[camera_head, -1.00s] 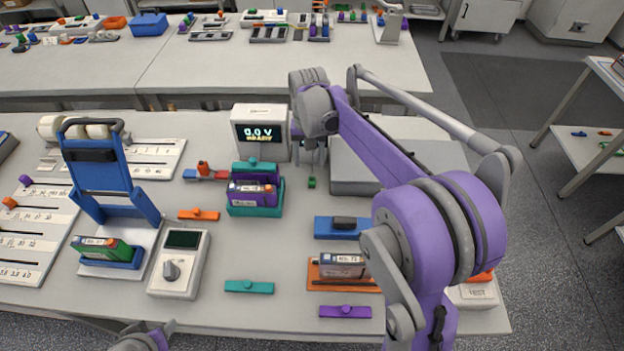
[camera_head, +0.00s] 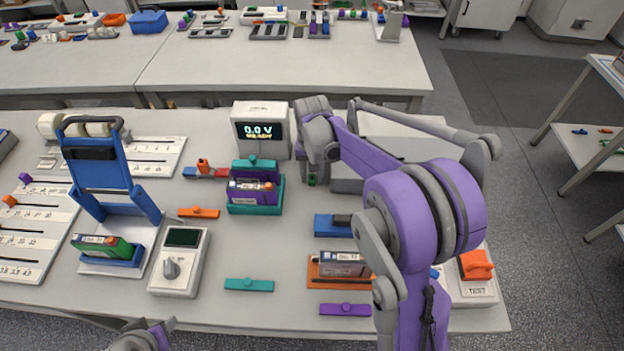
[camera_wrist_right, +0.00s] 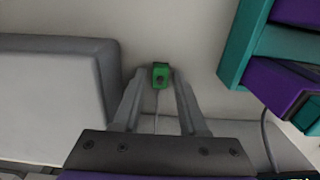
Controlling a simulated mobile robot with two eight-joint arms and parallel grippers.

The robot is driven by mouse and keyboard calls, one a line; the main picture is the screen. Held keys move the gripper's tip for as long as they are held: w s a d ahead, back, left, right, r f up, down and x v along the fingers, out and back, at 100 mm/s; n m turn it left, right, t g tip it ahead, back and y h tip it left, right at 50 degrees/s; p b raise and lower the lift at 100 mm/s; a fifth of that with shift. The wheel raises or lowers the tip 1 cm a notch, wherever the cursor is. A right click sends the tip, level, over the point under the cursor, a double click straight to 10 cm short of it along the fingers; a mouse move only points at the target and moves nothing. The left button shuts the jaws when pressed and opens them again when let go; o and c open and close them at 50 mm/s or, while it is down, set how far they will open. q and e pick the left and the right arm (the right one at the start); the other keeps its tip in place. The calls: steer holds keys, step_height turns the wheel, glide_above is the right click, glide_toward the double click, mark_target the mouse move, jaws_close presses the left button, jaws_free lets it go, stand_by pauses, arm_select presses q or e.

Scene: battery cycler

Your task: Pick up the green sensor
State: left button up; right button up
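The green sensor (camera_wrist_right: 160,76) is a small green block with a dark round spot and a thin cable. In the right wrist view it lies at the tips of my right gripper (camera_wrist_right: 159,78), between the two fingers, with a gap on each side. The right fingers are apart and hold nothing. Only a small part of my left arm shows at the bottom edge in the head view; its fingers are out of sight.
A display box (camera_head: 262,131) stands left of the right gripper. A teal holder (camera_head: 254,209) with a purple battery is in front of it. A grey box (camera_head: 346,172) stands close on the right. Table space in front of the sensor is clear.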

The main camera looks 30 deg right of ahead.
mark_target(312, 178)
jaws_close()
step_height(312, 178, up, 10)
stand_by(0.6)
